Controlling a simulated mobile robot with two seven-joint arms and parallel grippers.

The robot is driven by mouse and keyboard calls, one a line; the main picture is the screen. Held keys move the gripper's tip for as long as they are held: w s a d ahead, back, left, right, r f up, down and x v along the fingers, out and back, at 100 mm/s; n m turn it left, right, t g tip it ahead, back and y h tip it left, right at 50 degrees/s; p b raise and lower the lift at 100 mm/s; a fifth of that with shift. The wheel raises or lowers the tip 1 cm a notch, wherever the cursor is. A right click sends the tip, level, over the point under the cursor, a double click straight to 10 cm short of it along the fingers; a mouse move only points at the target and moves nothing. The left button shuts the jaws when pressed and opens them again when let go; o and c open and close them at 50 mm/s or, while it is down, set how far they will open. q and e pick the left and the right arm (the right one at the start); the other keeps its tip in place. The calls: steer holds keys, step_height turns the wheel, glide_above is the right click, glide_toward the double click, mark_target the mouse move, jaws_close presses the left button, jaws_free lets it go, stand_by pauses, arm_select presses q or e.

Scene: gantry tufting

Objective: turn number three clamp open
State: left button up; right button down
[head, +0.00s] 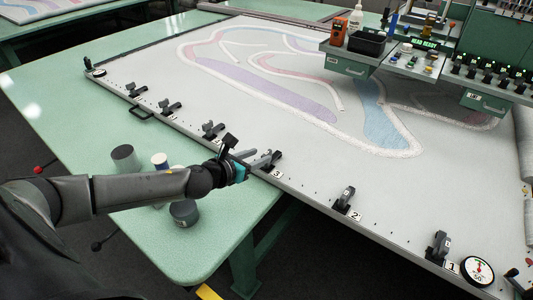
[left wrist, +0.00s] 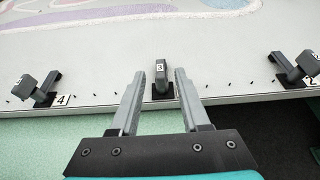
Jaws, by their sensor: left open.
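The number three clamp (left wrist: 161,77) is a dark lever on a black base at the frame's near edge, with a 3 label on its end. In the left wrist view it stands upright between and just beyond my fingertips. In the head view the clamp (head: 270,160) is partly hidden by my gripper, beside its 3 label. My left gripper (left wrist: 160,88) is open and empty, its two grey fingers on either side of the clamp. In the head view my left gripper (head: 258,157) reaches in from the left. I cannot tell whether the fingers touch the lever. My right gripper is not in view.
Clamp four (left wrist: 41,90) and clamp two (head: 345,200) stand along the same edge, with clamp one (head: 438,247) and a gauge (head: 478,271) at the right. Grey cylinders (head: 125,158) stand on the green table (head: 70,130). The tufting head (head: 420,65) hangs over the patterned cloth.

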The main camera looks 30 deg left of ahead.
mark_target(266, 153)
arm_select(q)
steer(key=shift+b+x, duration=0.35)
steer(key=shift+x, duration=2.05)
jaws_close()
